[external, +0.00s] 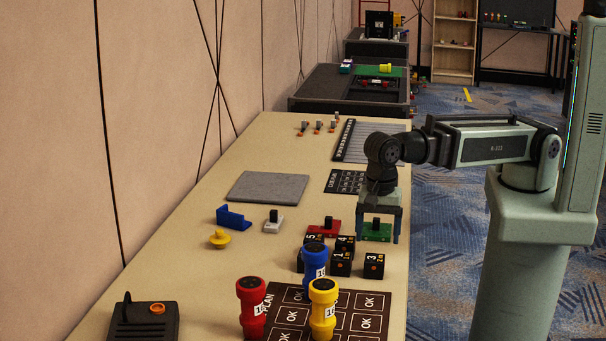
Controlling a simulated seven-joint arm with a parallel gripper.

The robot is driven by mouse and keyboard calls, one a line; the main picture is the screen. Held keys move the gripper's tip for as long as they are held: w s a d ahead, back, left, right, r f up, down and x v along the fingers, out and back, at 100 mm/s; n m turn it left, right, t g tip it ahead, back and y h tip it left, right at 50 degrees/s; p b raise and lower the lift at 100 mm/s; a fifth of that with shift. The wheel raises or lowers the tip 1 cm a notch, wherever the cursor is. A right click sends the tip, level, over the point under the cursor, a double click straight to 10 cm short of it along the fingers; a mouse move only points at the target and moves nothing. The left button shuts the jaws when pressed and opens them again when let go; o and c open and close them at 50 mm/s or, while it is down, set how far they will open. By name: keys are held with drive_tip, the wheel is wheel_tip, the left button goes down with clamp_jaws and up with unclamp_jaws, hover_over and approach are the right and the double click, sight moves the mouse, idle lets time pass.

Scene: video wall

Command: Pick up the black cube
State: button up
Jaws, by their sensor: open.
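Several black cubes with white numbers and small orange marks stand in a cluster at the middle right of the table. The cube marked 3 (374,266) stands a little apart at the right. The cube marked 1 (341,263), the cube marked 4 (346,243) and the cube marked 5 (312,239) are close together behind the blue bottle shape. My gripper (379,236) is open and points down behind the cubes. Its fingers appear on either side of a green block with a black top (376,229). I cannot tell whether they touch it.
Red (251,307), blue (314,262) and yellow (323,312) bottle shapes stand near a dark OK board (288,317). A red block with a black top (325,228) is left of my gripper. A grey slab (267,188) lies farther back.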

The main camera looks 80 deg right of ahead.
sight(375, 258)
drive_tip(key=shift+f, duration=1.3)
drive_tip(key=shift+f, duration=0.1)
drive_tip(key=shift+w+a+f, duration=0.15)
drive_tip(key=shift+f, duration=2.35)
drive_tip(key=c, duration=1.1)
